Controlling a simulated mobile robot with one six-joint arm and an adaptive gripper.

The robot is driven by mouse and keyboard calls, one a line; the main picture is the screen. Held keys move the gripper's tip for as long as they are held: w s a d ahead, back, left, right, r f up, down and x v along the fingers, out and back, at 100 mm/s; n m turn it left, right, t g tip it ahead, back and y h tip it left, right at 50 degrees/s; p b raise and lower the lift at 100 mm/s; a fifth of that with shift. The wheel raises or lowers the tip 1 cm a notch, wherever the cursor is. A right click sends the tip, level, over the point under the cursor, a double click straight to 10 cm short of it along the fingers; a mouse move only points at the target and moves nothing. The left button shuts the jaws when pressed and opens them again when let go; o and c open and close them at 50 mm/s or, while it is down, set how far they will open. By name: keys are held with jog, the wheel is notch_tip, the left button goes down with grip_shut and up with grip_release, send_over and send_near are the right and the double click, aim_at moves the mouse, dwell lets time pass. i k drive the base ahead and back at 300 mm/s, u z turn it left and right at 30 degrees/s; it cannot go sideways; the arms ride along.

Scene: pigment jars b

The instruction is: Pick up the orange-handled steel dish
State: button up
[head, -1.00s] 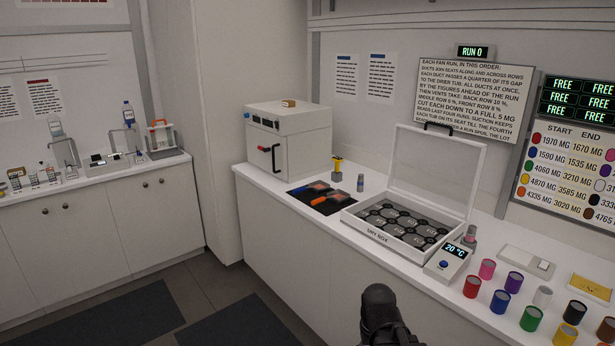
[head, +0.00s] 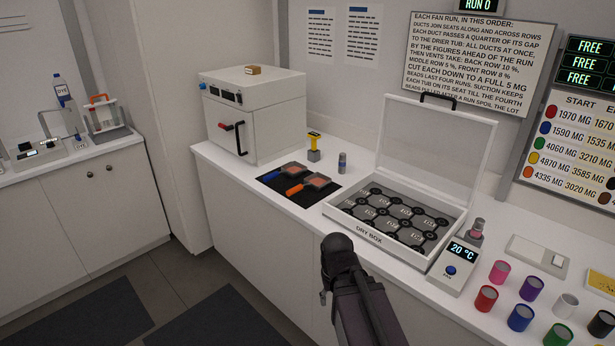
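The orange-handled steel dish (head: 319,181) lies on a black mat (head: 268,187) on the white counter, left of the dry box. Its orange handle (head: 294,190) points left and towards the counter's front edge. A similar dish with a blue handle (head: 272,175) lies just behind it, on the same mat. My dark arm rises from the bottom of the view, in front of the dry box and apart from both dishes. Its rounded near part shows, but I make out no gripper fingers.
The dry box (head: 360,235) stands right of the mat with its lid up. A white oven-like cabinet (head: 258,120) stands to the left. Coloured jars (head: 520,317) crowd the right.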

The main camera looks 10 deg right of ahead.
aim_at(317, 182)
jog(key=i, duration=0.95)
jog(key=u, duration=0.05)
